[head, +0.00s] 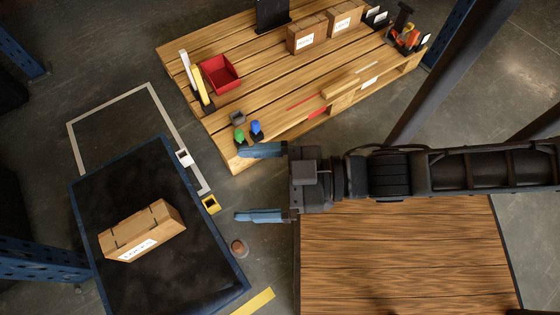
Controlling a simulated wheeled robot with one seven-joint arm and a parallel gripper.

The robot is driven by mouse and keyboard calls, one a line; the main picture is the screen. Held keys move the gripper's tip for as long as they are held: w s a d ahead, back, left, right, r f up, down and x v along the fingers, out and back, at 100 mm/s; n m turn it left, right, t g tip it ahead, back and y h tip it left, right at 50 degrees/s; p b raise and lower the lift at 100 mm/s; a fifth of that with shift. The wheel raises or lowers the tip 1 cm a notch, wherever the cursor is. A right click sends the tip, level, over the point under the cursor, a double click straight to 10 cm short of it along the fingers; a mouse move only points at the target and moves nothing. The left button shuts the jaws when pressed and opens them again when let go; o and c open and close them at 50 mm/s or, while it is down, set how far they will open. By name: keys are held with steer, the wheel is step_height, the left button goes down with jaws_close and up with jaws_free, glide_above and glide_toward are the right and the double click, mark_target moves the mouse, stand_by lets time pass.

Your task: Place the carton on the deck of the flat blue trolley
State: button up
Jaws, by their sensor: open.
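A brown carton (142,231) with a white label sits at a slant on the dark deck of the flat blue-edged trolley (170,174), at the lower left of the head view. Bare deck shows around the carton. My gripper (238,182) is open and empty, its two blue fingers spread apart and pointing left. It appears above the floor gap between the trolley and the wooden bench, to the right of the carton and apart from it. Its height cannot be told exactly.
The slatted wooden bench (262,82) holds a red bin (219,74), two more cartons (307,34) (345,18) and small tools. A pale handle frame (108,102) lies beyond the trolley. Blue posts (40,262) stand at left.

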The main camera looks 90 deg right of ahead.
steer(key=s+r+m+g, duration=0.1)
steer(key=s+r+g, duration=0.1)
steer(key=s+r, duration=0.2)
steer(key=shift+s+r+h, duration=0.3)
steer(key=shift+r, duration=0.2)
